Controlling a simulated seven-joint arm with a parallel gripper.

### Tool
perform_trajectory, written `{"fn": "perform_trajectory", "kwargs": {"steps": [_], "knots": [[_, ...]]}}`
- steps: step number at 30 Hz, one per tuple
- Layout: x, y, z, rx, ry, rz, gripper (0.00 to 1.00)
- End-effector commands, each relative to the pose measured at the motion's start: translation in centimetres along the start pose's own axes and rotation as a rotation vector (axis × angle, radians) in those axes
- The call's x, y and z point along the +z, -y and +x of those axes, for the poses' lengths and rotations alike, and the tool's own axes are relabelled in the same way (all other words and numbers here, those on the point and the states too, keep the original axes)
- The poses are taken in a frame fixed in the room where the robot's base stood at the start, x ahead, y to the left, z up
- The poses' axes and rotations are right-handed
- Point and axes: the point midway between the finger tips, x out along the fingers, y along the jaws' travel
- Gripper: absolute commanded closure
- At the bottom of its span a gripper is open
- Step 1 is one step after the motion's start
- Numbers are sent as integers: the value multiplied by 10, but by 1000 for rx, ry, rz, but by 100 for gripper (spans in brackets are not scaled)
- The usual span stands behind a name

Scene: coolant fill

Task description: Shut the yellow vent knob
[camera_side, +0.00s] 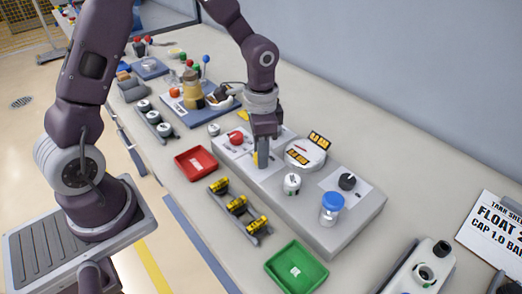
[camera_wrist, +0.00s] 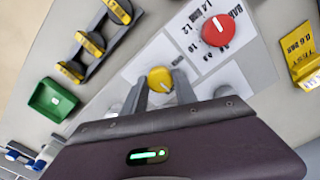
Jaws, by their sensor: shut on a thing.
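The yellow vent knob (camera_wrist: 160,79) sits on a white plate on the grey console, with a pale mark on its face. In the wrist view my gripper (camera_wrist: 160,88) has its two fingers on either side of the knob, shut on it. In the side view my gripper (camera_side: 262,160) points straight down at the console, and only a sliver of the yellow knob (camera_side: 255,157) shows beside the fingers.
A red knob (camera_wrist: 217,30) is close by on the console. A blue-capped jar (camera_side: 331,208), a black knob (camera_side: 347,181) and a round gauge (camera_side: 305,153) stand to the right. A red tray (camera_side: 196,162), yellow-handled parts (camera_side: 237,204) and a green tray (camera_side: 296,270) lie in front.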

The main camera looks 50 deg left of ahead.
Motion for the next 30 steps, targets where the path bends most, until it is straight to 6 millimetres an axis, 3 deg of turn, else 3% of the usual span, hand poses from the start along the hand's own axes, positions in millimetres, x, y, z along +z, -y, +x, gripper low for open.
{"fn": "perform_trajectory", "kwargs": {"steps": [21,22,24,25,30], "knots": [[-1,0,-1,-1,-2,66,100],[-1,0,-1,-1,-2,66,62],[0,0,-1,-1,-2,66,49],[0,0,-1,-1,-1,66,44],[0,0,0,-1,-1,66,44]]}}
